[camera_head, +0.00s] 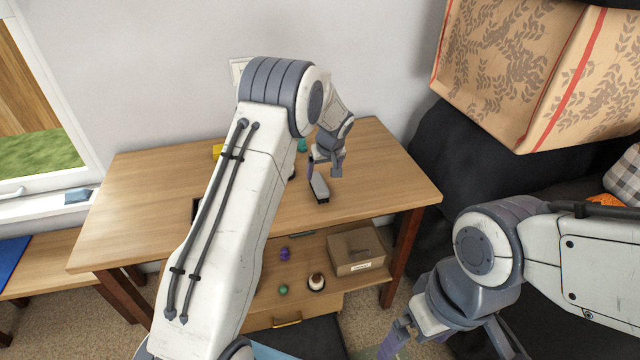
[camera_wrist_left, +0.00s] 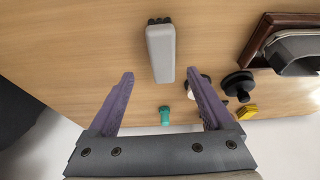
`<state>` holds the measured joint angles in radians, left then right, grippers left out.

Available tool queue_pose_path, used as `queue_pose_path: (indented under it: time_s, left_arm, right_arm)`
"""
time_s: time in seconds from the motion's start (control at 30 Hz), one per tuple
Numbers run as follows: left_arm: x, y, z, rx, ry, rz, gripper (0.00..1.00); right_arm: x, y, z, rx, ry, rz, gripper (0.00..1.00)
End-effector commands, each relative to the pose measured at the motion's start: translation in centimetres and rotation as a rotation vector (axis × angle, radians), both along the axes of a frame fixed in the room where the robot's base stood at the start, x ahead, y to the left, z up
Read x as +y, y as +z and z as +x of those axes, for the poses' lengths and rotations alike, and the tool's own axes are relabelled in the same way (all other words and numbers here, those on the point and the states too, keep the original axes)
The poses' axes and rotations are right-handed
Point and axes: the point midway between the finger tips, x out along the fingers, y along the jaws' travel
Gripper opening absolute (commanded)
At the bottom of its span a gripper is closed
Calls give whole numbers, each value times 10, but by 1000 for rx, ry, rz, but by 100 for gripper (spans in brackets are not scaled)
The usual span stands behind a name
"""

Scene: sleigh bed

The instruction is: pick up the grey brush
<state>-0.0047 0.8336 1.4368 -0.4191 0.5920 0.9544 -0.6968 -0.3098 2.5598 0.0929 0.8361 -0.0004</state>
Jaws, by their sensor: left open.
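The grey brush (camera_head: 320,189) lies on the wooden table, towards its right part. In the left wrist view the brush (camera_wrist_left: 160,50) shows as a grey block with dark bristles at its far end. My left gripper (camera_head: 325,169) is above the table just behind the brush in the head view. Its jaws (camera_wrist_left: 160,77) are open and empty, with the brush's near end between the lines of the two fingers. The brush is not gripped. My right gripper shows only partly at the bottom of the head view, low beside the table; its jaws are unclear.
Near the brush are a teal item (camera_wrist_left: 164,116), a black knobbed item (camera_wrist_left: 238,84), a yellow block (camera_wrist_left: 246,112) and a dark-framed object (camera_wrist_left: 275,35). A lower shelf holds a wooden box (camera_head: 356,252) and small items. My left arm hides the table's middle.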

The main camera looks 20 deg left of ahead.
Motion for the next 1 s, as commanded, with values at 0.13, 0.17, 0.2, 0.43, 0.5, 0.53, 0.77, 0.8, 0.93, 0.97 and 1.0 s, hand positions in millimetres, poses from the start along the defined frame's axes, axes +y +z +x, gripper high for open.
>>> queue_pose_path:
  time_s: [0.13,0.17,0.2,0.43,0.5,0.53,0.77,0.8,0.93,0.97,1.0]
  left_arm:
    - [7,-15,5,0,4,1,85]
    - [8,-17,5,0,4,1,85]
    - [9,-19,6,0,4,1,85]
    - [17,-47,11,4,5,1,85]
    - [19,-56,14,2,5,0,85]
    - [20,-59,16,1,5,1,85]
    - [22,-68,19,-1,5,1,85]
    - [22,-68,18,-1,4,1,85]
    - [21,-68,18,-1,4,0,85]
    - [21,-68,18,-1,4,0,85]
    - [21,-68,18,-1,4,0,85]
  right_arm:
    - [0,4,0,0,0,0,100]
    - [0,4,0,0,0,0,100]
    - [0,5,0,0,0,0,100]
    - [0,18,0,0,0,0,100]
    - [0,19,0,0,0,0,100]
    - [0,20,0,0,0,0,100]
    - [0,20,0,0,0,0,100]
    - [0,20,0,0,0,0,100]
    - [0,20,0,0,0,0,100]
    - [0,20,0,0,0,0,100]
    - [0,19,0,0,0,0,100]
